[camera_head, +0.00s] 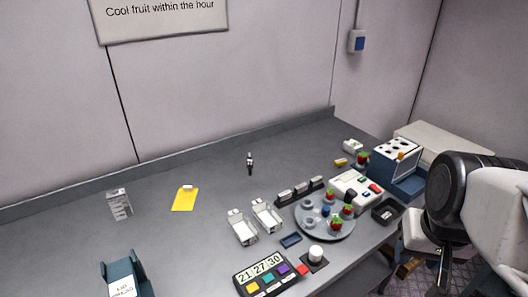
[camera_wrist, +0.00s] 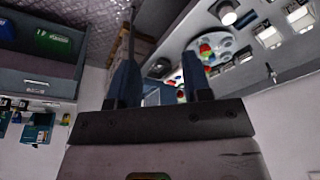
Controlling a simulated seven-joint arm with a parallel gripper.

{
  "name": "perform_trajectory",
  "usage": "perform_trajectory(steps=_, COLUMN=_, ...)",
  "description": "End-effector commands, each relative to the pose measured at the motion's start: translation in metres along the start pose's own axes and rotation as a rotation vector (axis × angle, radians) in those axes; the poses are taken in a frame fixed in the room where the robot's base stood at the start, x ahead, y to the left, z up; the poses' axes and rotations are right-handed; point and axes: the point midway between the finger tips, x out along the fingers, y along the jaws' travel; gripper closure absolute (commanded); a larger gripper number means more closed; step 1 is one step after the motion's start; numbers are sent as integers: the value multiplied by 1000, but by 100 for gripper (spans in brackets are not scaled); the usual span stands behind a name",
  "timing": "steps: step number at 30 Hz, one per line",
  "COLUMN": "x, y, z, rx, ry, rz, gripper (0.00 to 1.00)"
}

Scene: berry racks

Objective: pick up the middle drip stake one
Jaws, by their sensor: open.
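Three small dark pieces with pale parts stand in a row behind the round grey tray in the head view, and the middle one (camera_head: 301,188) sits between two like it. I cannot tell for sure that these are the drip stakes. A lone small dark upright piece (camera_head: 249,163) stands farther back on the bench. My gripper (camera_wrist: 158,75) is open with nothing between its fingers in the wrist view. In the head view my arm is at the right, off the bench's front edge and well apart from the row.
The round grey tray (camera_head: 315,233) holds several strawberries and cups. White punnets (camera_head: 243,232), a timer box (camera_head: 262,275), a white button box (camera_head: 352,183) and a blue-grey box with a holed top (camera_head: 398,160) stand around. The back left of the bench (camera_head: 150,230) is mostly clear.

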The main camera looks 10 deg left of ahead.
Motion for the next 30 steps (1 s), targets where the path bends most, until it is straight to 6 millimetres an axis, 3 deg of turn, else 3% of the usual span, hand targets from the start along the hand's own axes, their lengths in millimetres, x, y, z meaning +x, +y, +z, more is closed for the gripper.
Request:
perform_trajectory(steps=8, x=9, y=-27, z=-37, rx=110, ry=-66, rz=-99, gripper=55)
perform_trajectory(steps=17, x=25, y=-70, z=-92, rx=290, ry=-175, rz=-239, gripper=55)
perform_trajectory(steps=30, x=63, y=-138, z=-174, rx=562, ry=-362, rz=-413, gripper=55)
